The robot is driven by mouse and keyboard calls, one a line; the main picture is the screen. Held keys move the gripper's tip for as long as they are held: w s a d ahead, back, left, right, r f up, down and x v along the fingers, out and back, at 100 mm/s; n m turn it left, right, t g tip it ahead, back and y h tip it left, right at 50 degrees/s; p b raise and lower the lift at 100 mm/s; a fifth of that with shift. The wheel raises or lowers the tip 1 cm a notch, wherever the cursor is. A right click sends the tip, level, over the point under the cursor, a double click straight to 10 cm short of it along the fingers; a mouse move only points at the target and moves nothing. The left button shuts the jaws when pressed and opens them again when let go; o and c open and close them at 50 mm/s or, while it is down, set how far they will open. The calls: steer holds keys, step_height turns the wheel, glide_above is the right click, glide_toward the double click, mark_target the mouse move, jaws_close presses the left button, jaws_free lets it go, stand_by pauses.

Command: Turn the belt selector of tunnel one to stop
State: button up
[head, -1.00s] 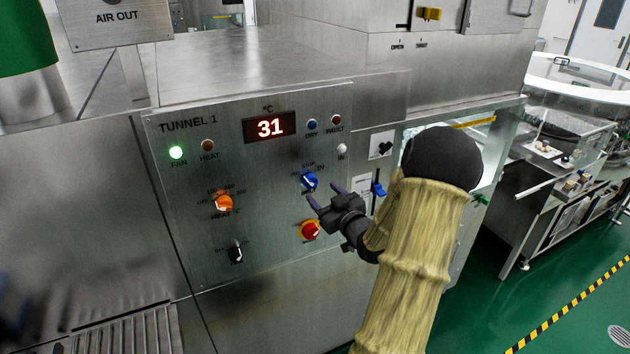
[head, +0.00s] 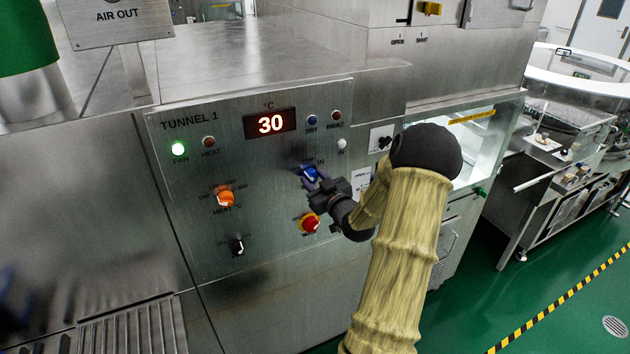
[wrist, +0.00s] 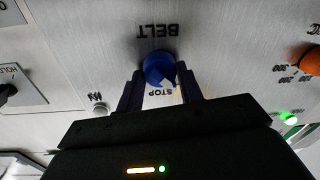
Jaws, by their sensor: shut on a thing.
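The belt selector is a round blue knob (head: 310,172) on the steel tunnel one panel (head: 180,240), right of its middle. In the wrist view the same knob (wrist: 158,66) appears under an upside-down BELT label, with a STOP label on its near side. A pale mark shows on the knob's edge towards the STOP label; its exact heading is hard to read. My gripper (head: 306,176) is at the knob, its two dark fingers (wrist: 161,82) on either side of it, shut on it. The fingers partly hide the knob in the head view.
Below the selector is a red button on a yellow ring (head: 310,222). An orange heat knob (head: 224,197) and a black knob (head: 237,247) are to the left. The display (head: 270,123) reads 30. The green fan lamp (head: 178,149) is lit.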

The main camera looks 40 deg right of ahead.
steer(key=shift+m, duration=0.3)
steer(key=m+b, duration=0.2)
steer(key=m, duration=0.1)
steer(key=shift+f, duration=0.15)
steer(key=m, duration=0.5)
steer(key=shift+t+b, duration=0.3)
steer(key=shift+b, duration=0.05)
steer(key=shift+m, duration=0.3)
steer(key=o, duration=1)
steer(key=shift+s+h, duration=0.1)
steer(key=shift+h, duration=0.3)
